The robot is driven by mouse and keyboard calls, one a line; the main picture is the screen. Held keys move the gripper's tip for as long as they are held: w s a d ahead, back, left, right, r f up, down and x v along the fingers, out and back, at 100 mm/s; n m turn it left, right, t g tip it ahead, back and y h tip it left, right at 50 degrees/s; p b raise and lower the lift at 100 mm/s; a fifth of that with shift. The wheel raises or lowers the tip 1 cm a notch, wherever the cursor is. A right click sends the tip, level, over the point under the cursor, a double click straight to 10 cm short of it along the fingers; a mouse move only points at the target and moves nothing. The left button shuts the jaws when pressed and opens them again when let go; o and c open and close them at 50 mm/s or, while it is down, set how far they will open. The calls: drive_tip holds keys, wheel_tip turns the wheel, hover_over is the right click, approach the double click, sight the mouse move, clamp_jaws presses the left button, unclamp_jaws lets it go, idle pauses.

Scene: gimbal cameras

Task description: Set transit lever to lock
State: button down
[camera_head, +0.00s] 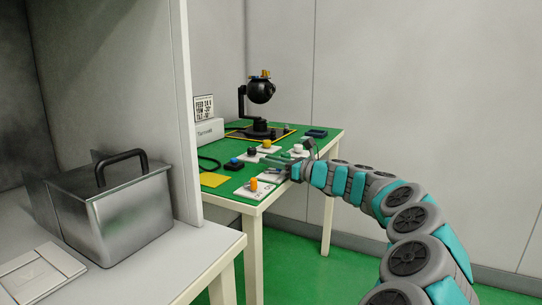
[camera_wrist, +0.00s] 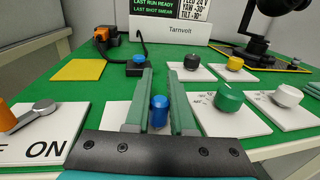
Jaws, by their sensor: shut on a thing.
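My gripper (camera_head: 293,170) reaches over the front edge of the green-topped table. In the wrist view my gripper (camera_wrist: 160,82) has its two green fingers either side of an upright blue handle (camera_wrist: 159,110) and is shut on it. The handle stands over a white plate, largely hidden by the fingers and gripper body. No label for this handle is readable, so I cannot tell whether it is the transit lever or how it is set. To its left, a grey lever (camera_wrist: 38,112) with an orange knob (camera_wrist: 6,117) sits on a plate marked "ON".
A green knob (camera_wrist: 230,97) and a white knob (camera_wrist: 288,96) stand right of my fingers. Black (camera_wrist: 192,62) and yellow (camera_wrist: 235,63) knobs are behind. A blue button (camera_wrist: 138,60), a yellow square (camera_wrist: 78,70) and a black gimbal camera (camera_head: 260,92) share the table.

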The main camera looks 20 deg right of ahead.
drive_tip(key=p, duration=0.1)
drive_tip(key=n+y+p, duration=0.1)
drive_tip(key=shift+w+r+g+y+p, duration=0.1)
drive_tip(key=shift+r+g+y+p, duration=0.1)
drive_tip(key=shift+g+y+p, duration=0.15)
drive_tip(key=shift+f, duration=0.15)
drive_tip(key=c, duration=0.8)
unclamp_jaws()
drive_tip(key=shift+o, duration=0.2)
drive_tip(key=v, duration=0.7)
drive_tip(key=shift+s+d, duration=0.25)
drive_tip(key=shift+s, duration=0.1)
